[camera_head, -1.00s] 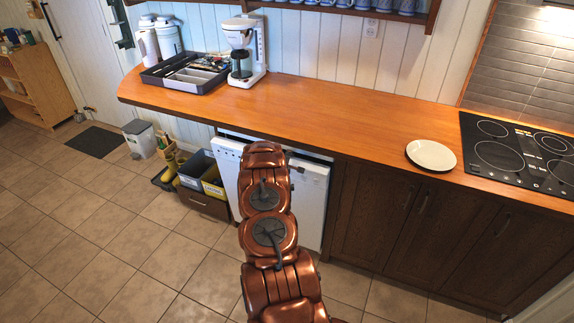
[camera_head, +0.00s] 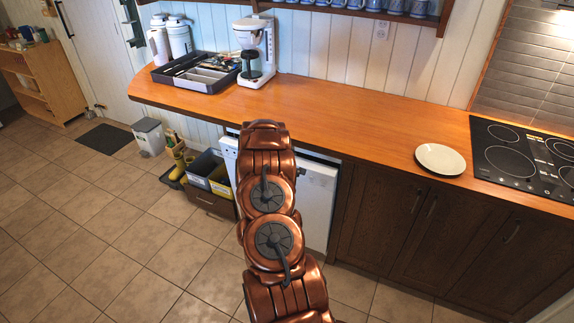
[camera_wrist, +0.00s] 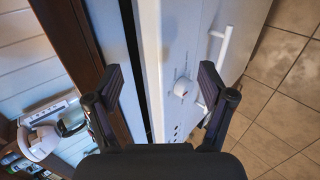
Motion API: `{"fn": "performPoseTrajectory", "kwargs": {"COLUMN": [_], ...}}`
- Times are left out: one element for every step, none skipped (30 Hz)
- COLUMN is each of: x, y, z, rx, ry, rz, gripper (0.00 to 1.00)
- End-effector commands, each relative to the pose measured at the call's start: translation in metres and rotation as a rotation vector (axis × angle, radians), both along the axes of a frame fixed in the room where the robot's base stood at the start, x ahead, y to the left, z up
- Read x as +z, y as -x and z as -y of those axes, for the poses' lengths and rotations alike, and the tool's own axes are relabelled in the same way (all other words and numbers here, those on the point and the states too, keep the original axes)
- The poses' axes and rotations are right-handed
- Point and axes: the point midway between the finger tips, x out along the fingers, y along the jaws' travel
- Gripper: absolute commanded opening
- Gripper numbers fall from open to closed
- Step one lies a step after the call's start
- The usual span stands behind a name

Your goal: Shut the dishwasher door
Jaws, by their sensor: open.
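The white dishwasher door (camera_head: 317,198) stands under the counter, partly hidden behind my arm. A dark gap along its top suggests it is slightly ajar. In the wrist view the door (camera_wrist: 153,60) shows its edge and control panel, with a round knob (camera_wrist: 183,88) and a bar handle (camera_wrist: 219,62). My gripper (camera_wrist: 160,86) is open, with one finger on each side of the door's edge in the picture. I cannot tell whether either finger touches it. In the head view my gripper is hidden behind my arm.
The wooden counter (camera_head: 330,118) overhangs the dishwasher. It bears a utensil tray (camera_head: 197,84), a coffee maker (camera_head: 255,50), a white plate (camera_head: 440,159) and a cooktop (camera_head: 520,150). Bins (camera_head: 208,172) stand left of the dishwasher.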

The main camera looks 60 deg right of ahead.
Motion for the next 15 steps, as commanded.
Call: {"fn": "performPoseTrajectory", "kwargs": {"x": [0.004,0.006,0.009,0.011,0.013,0.015,0.015,0.016,0.017,0.017,0.018,0.018,0.018,0.018,0.019], "y": [0.000,0.001,0.001,0.001,0.001,0.002,0.002,0.002,0.003,0.003,0.003,0.003,0.004,0.004,0.004], "z": [-0.005,-0.007,-0.010,-0.012,-0.013,-0.015,-0.017,-0.018,-0.020,-0.021,-0.021,-0.022,-0.022,-0.023,-0.023], "rx": [0.001,0.002,0.001,0.001,0.001,0.002,0.001,0.001,0.000,0.000,0.000,0.000,-0.001,-0.001,-0.001], "ry": [-0.002,-0.002,-0.001,0.000,0.001,0.001,0.001,0.001,0.001,0.000,0.000,0.000,0.000,0.000,0.000], "rz": [0.000,0.000,0.002,0.002,0.002,0.001,0.001,0.001,0.000,0.000,0.000,0.000,-0.001,-0.001,-0.001], "gripper": [0.81,0.81,0.81,0.81,0.81,0.81,0.81,0.81,0.81,0.81,0.81,0.81,0.81,0.81,0.81]}}
